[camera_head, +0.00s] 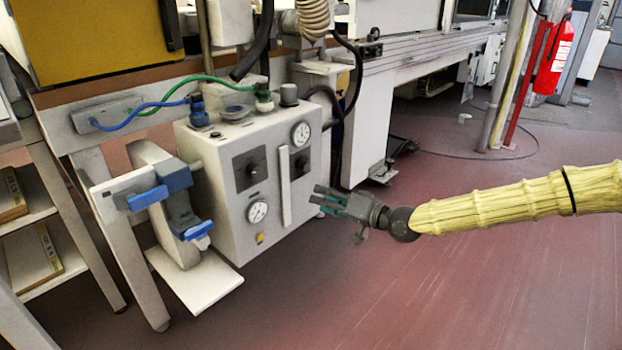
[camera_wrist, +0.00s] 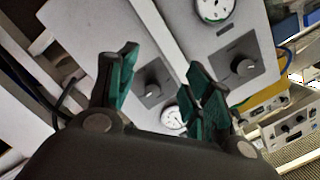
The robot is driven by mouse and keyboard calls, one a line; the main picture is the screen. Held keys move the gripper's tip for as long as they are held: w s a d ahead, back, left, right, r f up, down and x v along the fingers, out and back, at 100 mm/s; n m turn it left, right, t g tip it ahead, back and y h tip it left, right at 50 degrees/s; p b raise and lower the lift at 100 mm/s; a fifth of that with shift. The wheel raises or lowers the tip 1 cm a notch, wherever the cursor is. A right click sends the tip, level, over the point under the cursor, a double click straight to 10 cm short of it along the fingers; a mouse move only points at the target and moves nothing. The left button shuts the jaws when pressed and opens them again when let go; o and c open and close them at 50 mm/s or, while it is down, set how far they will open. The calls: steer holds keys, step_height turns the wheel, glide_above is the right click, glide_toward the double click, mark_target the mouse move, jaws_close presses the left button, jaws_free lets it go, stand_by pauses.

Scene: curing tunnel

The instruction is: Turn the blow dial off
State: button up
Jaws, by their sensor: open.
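A light grey control box (camera_head: 224,205) stands at the left of the body camera view. Its front carries two black dials on dark square plates: a left dial (camera_head: 251,170) and a right dial (camera_head: 302,163). The wrist view shows two dials, one between my fingers (camera_wrist: 152,90) and one farther right (camera_wrist: 243,67). I cannot read labels, so I cannot tell which is the blow dial. My gripper (camera_head: 318,200) is open and empty, to the right of the box's front, apart from the dials. In the wrist view its green-padded fingers (camera_wrist: 163,62) are spread.
White gauges (camera_head: 257,211) (camera_head: 301,134) and a vertical light bar (camera_head: 285,186) are on the box front. A blue-handled device (camera_head: 190,226) stands left of it. Hoses (camera_head: 340,90) hang behind. A fire extinguisher (camera_head: 553,57) is far right. The red floor (camera_head: 440,290) is clear.

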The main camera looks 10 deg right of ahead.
steer(key=t+b, duration=0.1)
glide_toward(308, 166)
steer(key=b+x, duration=0.1)
steer(key=x, duration=0.1)
steer(key=b+x, duration=0.1)
steer(key=x, duration=0.2)
steer(key=b+x, duration=0.1)
steer(key=x, duration=0.1)
steer(key=shift+w+a+f, duration=0.1)
steer(key=shift+w+f, duration=0.05)
steer(key=shift+f, duration=0.1)
steer(key=shift+b+x, duration=0.4)
steer(key=shift+x, duration=0.5)
steer(key=shift+r, duration=0.1)
steer(key=c, duration=1)
